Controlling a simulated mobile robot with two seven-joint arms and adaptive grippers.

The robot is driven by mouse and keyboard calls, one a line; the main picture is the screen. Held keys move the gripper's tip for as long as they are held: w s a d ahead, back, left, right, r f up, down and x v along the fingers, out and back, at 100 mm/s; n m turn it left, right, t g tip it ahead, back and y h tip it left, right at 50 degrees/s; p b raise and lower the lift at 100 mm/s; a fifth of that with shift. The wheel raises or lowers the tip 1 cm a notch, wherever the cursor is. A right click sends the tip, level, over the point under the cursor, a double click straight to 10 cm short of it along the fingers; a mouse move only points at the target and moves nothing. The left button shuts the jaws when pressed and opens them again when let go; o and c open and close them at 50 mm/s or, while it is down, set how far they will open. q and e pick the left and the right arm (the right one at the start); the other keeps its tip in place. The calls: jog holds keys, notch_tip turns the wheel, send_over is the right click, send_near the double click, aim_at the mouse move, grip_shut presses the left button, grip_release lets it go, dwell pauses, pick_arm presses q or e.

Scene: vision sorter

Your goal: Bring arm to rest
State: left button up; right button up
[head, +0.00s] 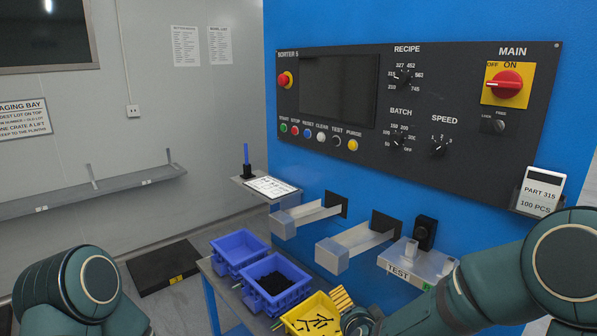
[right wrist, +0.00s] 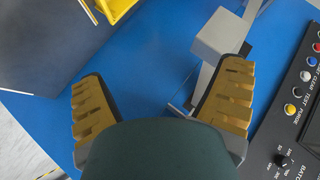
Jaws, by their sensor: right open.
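My right arm comes in from the lower right of the head view, bent low in front of the blue machine (head: 390,195). One yellow ribbed finger of my right gripper (head: 341,298) shows beside the yellow bin (head: 313,316). In the right wrist view both fingers of my right gripper (right wrist: 163,80) are spread wide, with nothing between them but the blue panel behind. My left arm shows only as a rounded link at the lower left of the head view; its gripper is out of view.
Two blue bins (head: 238,248) (head: 272,283) stand beside the yellow bin, which holds dark parts. Chutes (head: 355,240) and a clear TEST tray (head: 417,262) jut from the machine near my right arm. A black control panel (head: 440,90) is above. A wall shelf (head: 90,192) is left.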

jog(key=s+a+f+n+g+y, duration=0.2)
jog(key=s+f+n+g, duration=0.7)
jog(key=s+f, duration=1.3)
jog(key=shift+s+n+g+y, duration=0.2)
jog(key=shift+n+g+y, duration=0.3)
jog(key=shift+y, duration=0.4)
jog(key=shift+f, duration=0.1)
